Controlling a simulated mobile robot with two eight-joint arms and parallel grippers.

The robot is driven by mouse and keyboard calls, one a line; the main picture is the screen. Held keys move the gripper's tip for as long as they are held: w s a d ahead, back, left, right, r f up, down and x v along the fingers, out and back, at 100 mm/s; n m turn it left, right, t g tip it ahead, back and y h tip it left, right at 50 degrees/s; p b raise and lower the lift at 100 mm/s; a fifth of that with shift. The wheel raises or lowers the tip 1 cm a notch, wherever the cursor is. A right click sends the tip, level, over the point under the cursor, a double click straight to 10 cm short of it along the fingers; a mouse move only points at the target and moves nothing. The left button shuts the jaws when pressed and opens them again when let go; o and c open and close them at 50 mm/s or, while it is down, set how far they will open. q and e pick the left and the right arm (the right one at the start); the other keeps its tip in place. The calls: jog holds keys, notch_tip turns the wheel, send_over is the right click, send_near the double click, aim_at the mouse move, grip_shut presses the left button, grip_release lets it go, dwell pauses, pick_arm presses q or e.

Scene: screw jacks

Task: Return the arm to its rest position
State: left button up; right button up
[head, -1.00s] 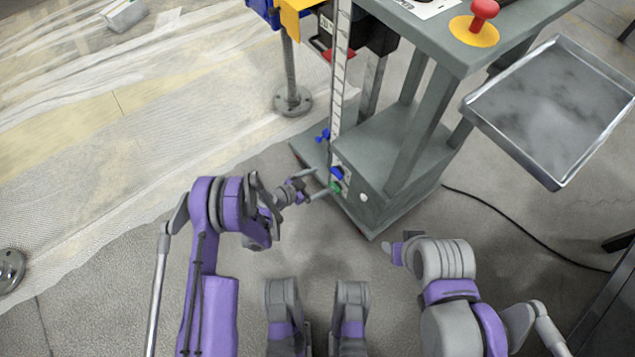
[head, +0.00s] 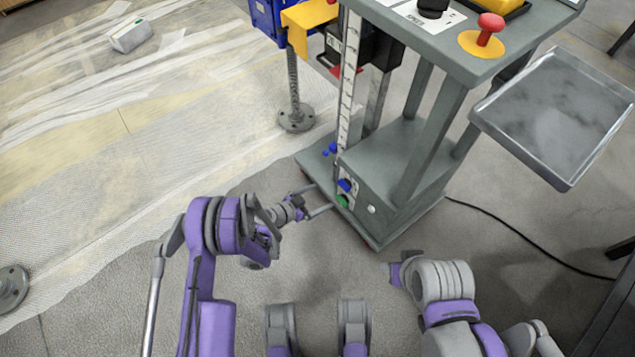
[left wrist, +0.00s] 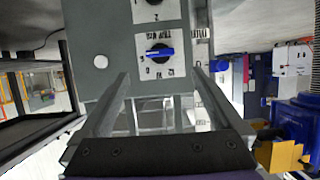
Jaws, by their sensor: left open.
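My left arm (head: 215,255) reaches forward from the lower left in the head view. Its gripper (head: 322,199) is open and empty, beside the lower front of the grey cart. In the left wrist view the two fingers (left wrist: 164,92) stand wide apart. Beyond them is a grey panel (left wrist: 92,35) with a blue knob (left wrist: 160,52) on a white scale plate. Nothing is between the fingertips. In the head view a blue knob (head: 344,185) and a green knob (head: 342,201) are close to the fingertips. My right arm (head: 447,290) is folded at the lower right; its gripper cannot be made out.
The grey cart (head: 407,145) has a red mushroom button (head: 490,24) on top. A metal tray (head: 555,115) juts out at right. A post with a round foot (head: 296,118) stands behind. A black cable (head: 520,232) runs over the floor.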

pick_arm(q)
jog(key=s+a+r+n+g+y, duration=0.15)
jog(key=s+a+r, duration=0.25)
jog(key=r, duration=0.6)
jog(key=s+a+r+n+g+y, duration=0.1)
jog(key=s+a+r+n+y, duration=0.2)
jog(key=r, duration=0.7)
jog(key=s+a+r+n+y, duration=0.2)
jog(key=s+a, duration=0.2)
jog(key=s, duration=0.4)
jog(key=s+a+r+n+g+y, duration=0.15)
jog(key=s+a, duration=0.25)
jog(key=s, duration=0.4)
jog(key=s+a+r+n+y, duration=0.3)
jog(key=s+a, duration=0.1)
jog(key=s, duration=0.4)
notch_tip(320, 180, up, 29)
jog(key=t+p, duration=0.1)
jog(key=p, duration=2.5)
jog(key=shift+w+a, duration=0.3)
jog(key=shift+w, duration=0.05)
pick_arm(e)
notch_tip(320, 180, up, 29)
jog(key=t, duration=0.1)
jog(key=shift+w, duration=0.3)
